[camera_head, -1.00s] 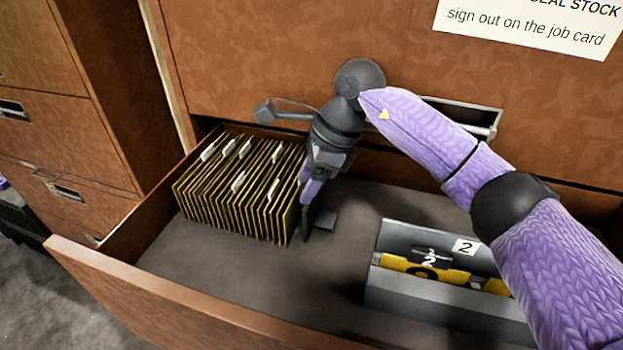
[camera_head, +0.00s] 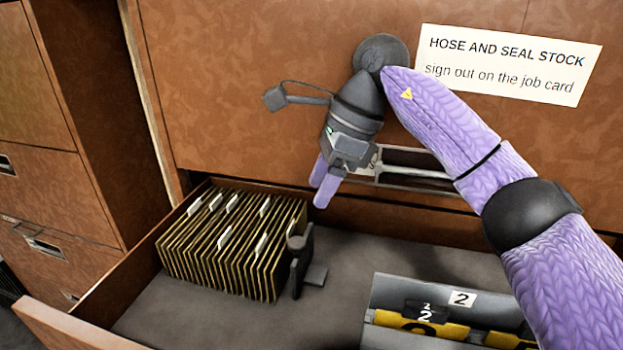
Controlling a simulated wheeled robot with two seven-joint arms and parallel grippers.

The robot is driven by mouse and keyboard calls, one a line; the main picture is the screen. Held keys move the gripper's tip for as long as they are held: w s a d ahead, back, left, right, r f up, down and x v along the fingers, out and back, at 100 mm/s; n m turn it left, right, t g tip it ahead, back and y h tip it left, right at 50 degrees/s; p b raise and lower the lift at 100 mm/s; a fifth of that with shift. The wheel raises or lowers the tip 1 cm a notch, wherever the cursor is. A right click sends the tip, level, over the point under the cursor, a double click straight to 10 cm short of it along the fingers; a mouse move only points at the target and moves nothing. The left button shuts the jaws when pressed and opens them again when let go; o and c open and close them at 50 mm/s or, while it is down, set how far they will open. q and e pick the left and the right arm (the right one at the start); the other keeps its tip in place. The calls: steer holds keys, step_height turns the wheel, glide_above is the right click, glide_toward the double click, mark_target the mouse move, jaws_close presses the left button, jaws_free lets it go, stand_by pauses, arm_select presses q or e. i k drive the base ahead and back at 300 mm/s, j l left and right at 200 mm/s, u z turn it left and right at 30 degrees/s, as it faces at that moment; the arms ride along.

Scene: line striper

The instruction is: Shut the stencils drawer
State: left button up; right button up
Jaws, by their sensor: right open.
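The stencils drawer (camera_head: 215,318) is pulled well open, its brown front at the lower left, partly out of frame. Inside stand a row of tabbed folders (camera_head: 225,240), a black upright block (camera_head: 301,262) at their right end, and a grey box (camera_head: 385,297) marked 2 holding yellow stencil plates (camera_head: 420,326). My right gripper (camera_head: 322,184) is open and empty, its purple fingers pointing down above the black block and apart from it. My arm hides part of the drawer's right side. My left gripper is not in view.
The cabinet face (camera_head: 250,90) rises behind the drawer, with a white sign (camera_head: 510,63) and a metal handle (camera_head: 405,172) beside my gripper. Another brown cabinet (camera_head: 60,200) stands at left. The drawer floor (camera_head: 340,275) between block and box is bare.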

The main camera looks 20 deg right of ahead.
mark_target(214, 274)
steer(key=k, duration=1.5)
